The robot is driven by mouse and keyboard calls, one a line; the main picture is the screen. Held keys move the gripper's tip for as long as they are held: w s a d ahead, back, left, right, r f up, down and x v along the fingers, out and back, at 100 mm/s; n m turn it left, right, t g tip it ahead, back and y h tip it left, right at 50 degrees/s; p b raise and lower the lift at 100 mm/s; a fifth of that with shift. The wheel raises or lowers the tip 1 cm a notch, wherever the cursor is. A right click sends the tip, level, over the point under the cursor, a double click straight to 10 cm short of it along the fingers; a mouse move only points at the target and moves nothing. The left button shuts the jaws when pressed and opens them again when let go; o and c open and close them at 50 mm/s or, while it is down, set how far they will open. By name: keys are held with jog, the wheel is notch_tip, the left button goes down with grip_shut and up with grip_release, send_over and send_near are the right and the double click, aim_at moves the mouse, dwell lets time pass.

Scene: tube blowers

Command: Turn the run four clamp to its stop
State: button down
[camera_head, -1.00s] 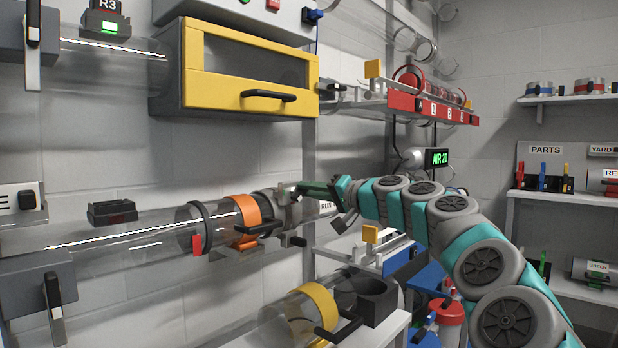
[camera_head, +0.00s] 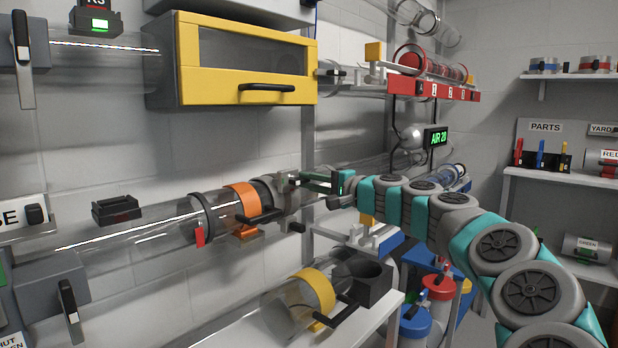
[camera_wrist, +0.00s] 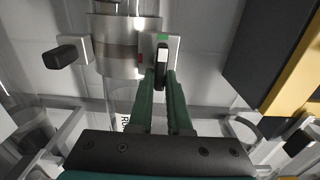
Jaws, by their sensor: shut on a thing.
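The metal clamp (camera_head: 283,194) sits around the clear tube, right of the orange band (camera_head: 246,206). In the wrist view its steel band (camera_wrist: 124,62) has a plate at right with a green mark, and a small red mark sits left of that plate. A black lever with a pale edge (camera_wrist: 161,62) stands at the plate. My gripper (camera_wrist: 161,82) has its green fingers shut on this lever. In the head view my gripper (camera_head: 302,181) reaches the clamp from the right. The exact contact is partly hidden by the fingers. A black knob (camera_wrist: 60,57) sticks out at the clamp's left.
A yellow-framed cabinet (camera_head: 247,57) hangs above the tube. A lower tube with a yellow band (camera_head: 320,290) and a black block stands on a white shelf below. A red rack (camera_head: 436,90) is above my arm. Shelves with parts (camera_head: 545,155) stand at right.

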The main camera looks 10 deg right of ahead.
dwell(0.4)
jog(key=c, duration=0.9)
grip_release()
jog(key=shift+o, duration=0.2)
jog(key=v, duration=0.7)
jog(key=shift+s+d+b, duration=0.25)
jog(key=shift+s+b, duration=0.05)
jog(key=shift+b, duration=0.15)
